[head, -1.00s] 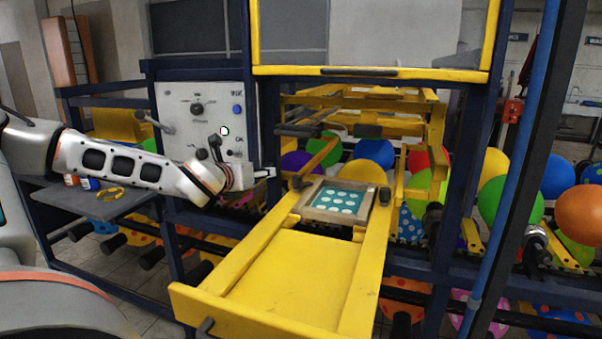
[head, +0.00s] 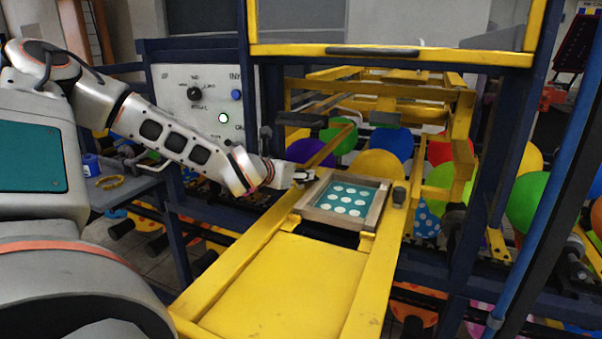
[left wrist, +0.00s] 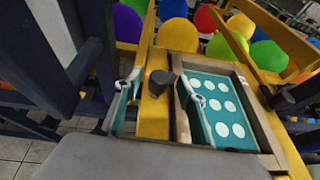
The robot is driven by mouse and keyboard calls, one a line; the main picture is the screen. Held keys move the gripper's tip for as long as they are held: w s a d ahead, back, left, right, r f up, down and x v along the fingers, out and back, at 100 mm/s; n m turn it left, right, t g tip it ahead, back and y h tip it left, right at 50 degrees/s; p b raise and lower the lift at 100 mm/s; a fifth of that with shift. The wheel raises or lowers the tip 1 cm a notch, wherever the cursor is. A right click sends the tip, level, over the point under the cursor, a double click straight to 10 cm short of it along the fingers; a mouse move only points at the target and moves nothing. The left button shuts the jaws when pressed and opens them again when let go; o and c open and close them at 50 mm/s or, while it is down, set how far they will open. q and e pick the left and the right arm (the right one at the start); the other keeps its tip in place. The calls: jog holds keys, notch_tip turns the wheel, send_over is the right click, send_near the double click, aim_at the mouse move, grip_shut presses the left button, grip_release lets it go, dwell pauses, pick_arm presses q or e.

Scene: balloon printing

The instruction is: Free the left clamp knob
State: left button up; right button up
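The left clamp knob (left wrist: 160,82) is a short dark cylinder on the yellow rail, beside the wooden frame. In the left wrist view it stands between the two fingers of my left gripper (left wrist: 159,88), which is open, with a gap visible on each side. In the head view my left gripper (head: 304,176) is at the frame's left edge and hides the knob. The wood-framed teal screen with white dots (head: 347,199) lies across the yellow carriage. The right clamp knob (head: 399,195) stands on the opposite rail; it also shows in the left wrist view (left wrist: 283,100). My right gripper is out of view.
A control panel (head: 207,103) with knobs and a lit button stands behind my left arm. A yellow guard frame (head: 390,57) hangs above the carriage. Balloons (head: 381,163) fill the space behind. The yellow front plate (head: 280,285) is clear.

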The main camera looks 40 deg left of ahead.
pick_arm(q)
jog(key=shift+x, duration=1.3)
jog(key=c, duration=1.1)
